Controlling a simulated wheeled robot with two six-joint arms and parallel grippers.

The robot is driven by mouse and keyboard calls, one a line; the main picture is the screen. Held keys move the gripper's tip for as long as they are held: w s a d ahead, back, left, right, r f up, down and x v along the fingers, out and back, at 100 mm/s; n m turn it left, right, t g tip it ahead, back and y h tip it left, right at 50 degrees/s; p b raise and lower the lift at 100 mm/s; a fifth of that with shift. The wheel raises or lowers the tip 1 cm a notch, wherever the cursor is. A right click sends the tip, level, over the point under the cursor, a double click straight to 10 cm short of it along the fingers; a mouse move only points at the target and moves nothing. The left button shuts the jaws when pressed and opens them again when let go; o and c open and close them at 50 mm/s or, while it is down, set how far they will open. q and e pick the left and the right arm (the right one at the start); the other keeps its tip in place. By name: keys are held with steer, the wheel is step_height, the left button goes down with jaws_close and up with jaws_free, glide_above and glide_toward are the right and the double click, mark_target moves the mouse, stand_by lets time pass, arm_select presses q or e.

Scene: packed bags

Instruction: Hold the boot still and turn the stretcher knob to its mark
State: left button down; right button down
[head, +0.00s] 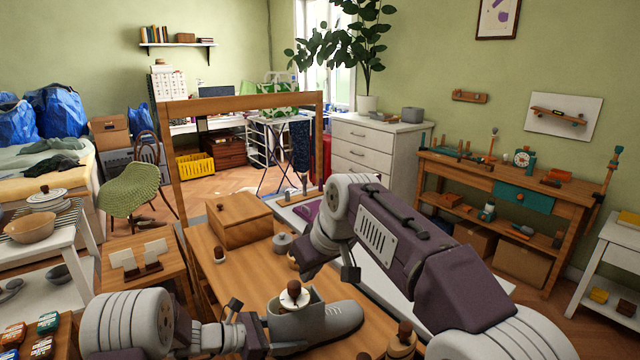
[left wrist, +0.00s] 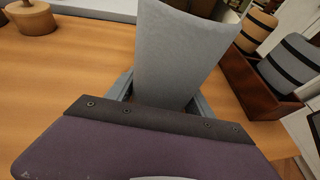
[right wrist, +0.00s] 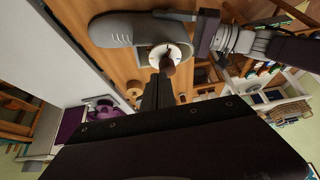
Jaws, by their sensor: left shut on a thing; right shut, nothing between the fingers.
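The grey boot (head: 325,328) lies on the wooden bench with its toe to the right in the head view. The stretcher knob, a brown knob on a white dial (head: 294,295), sits at the boot's opening. My left gripper (head: 258,331) is shut on the boot's shaft (left wrist: 187,50), which stands between its fingers in the left wrist view. My right gripper (right wrist: 160,78) is shut and empty, its tips close to the brown knob (right wrist: 168,66) in the right wrist view. I cannot tell whether they touch it. I cannot make out the mark.
A wooden box (head: 239,220) and a grey round tin (head: 282,243) stand farther back on the bench. A wooden knobbed piece (head: 402,340) stands near the boot's toe. A brown tray (left wrist: 255,85) with grey and tan rolls lies beyond the boot in the left wrist view.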

steer(key=shift+f, duration=1.95)
steer(key=shift+w+a, duration=0.25)
steer(key=shift+a, duration=0.3)
steer(key=shift+s+a, duration=0.3)
steer(key=shift+s+a, duration=0.15)
steer(key=shift+a, duration=0.1)
step_height(320, 180, up, 6)
glide_above(294, 294)
steer(key=s+d, duration=0.1)
steer(key=s, duration=0.1)
steer(key=shift+d, duration=0.2)
stand_by(0.4)
